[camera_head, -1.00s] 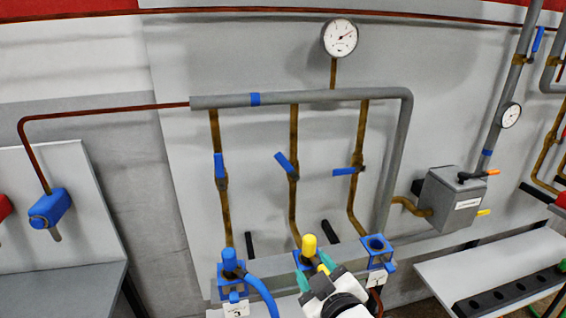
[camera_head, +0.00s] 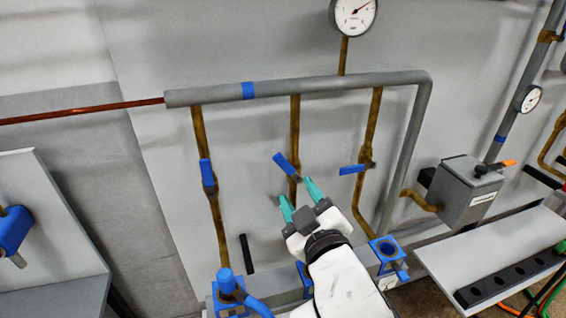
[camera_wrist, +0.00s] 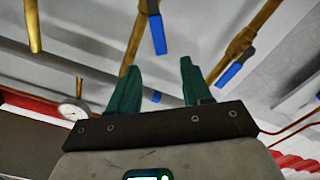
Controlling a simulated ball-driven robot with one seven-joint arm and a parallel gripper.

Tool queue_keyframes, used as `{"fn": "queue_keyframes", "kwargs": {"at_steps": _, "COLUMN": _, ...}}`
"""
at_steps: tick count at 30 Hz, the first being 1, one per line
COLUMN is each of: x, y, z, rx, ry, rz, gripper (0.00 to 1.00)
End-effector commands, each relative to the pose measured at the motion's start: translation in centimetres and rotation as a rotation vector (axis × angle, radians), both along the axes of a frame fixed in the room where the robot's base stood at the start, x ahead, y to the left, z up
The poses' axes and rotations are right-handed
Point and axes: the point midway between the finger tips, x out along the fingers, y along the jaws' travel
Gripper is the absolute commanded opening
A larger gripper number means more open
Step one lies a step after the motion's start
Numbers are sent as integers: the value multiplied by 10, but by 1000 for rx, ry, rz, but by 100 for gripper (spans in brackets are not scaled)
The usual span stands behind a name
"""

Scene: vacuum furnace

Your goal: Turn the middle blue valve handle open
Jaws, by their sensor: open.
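The middle blue valve handle (camera_head: 286,163) is on the middle brass pipe (camera_head: 295,125) and lies diagonally, its free end up and left of the pipe. My gripper (camera_head: 297,190) is open and empty, its two green fingers pointing up just below the handle and apart from it in the picture. In the wrist view, which looks upside down, a blue handle (camera_wrist: 157,34), apparently the middle one, shows beyond the fingertips of my gripper (camera_wrist: 158,68). The left blue handle (camera_head: 207,172) lies nearly along its pipe. The right blue handle (camera_head: 352,169) lies nearly crosswise.
A grey header pipe (camera_head: 330,84) runs above the valves, with a pressure gauge (camera_head: 354,14) over it. Below stand blue sockets, one with a blue connector (camera_head: 227,283) and hose. A grey box (camera_head: 466,192) with an orange-tipped lever is at right. Bare wall lies between the brass pipes.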

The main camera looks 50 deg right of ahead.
Motion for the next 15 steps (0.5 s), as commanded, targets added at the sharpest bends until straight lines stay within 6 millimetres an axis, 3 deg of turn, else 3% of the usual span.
{"fn": "queue_keyframes", "kwargs": {"at_steps": 15, "x": 70, "y": -48, "z": 2, "rx": 0, "ry": 0, "rz": -1, "gripper": 49}}
